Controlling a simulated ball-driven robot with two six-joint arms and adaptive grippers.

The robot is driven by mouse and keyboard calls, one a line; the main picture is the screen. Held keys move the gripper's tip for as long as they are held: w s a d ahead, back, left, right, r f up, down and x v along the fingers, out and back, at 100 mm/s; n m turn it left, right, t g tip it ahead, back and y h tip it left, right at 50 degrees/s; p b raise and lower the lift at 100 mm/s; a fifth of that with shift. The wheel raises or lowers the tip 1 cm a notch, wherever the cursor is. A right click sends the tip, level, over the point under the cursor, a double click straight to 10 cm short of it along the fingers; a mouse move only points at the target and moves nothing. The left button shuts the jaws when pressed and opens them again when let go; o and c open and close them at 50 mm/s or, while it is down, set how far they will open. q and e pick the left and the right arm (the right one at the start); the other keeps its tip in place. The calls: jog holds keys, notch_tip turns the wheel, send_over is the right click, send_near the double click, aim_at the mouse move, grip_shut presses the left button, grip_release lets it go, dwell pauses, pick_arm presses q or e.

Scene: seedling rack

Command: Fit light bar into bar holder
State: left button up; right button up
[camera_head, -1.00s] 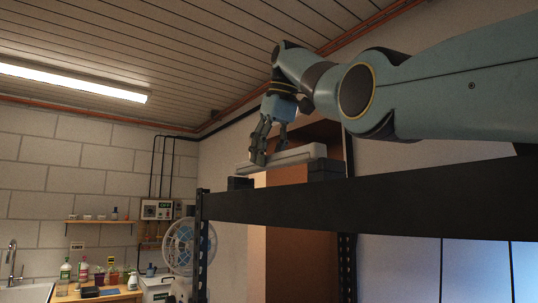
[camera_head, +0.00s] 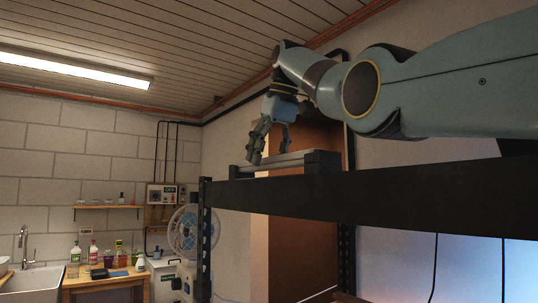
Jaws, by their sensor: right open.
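The light bar (camera_head: 290,160) is a pale grey bar on top of the black rack. Its right end meets a dark holder block (camera_head: 322,162), and its left end is at the smaller dark holder block (camera_head: 241,172). The bar lies low, close to the level of the blocks; how deep it sits in them is hidden by the rack beam. My right gripper (camera_head: 269,153) is open, pointing down at the bar's left half, one finger in front of it. Whether a finger touches the bar, I cannot tell. My left gripper is out of view.
The black rack's top beam (camera_head: 400,190) crosses the view below the bar, and a post (camera_head: 204,240) stands at its left. A brown cabinet (camera_head: 300,230) stands behind. A fan (camera_head: 188,232), a bench with bottles (camera_head: 105,280) and a sink (camera_head: 30,282) are farther left.

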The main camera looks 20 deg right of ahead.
jog(key=v, duration=1.2)
jog(key=shift+f, duration=0.15)
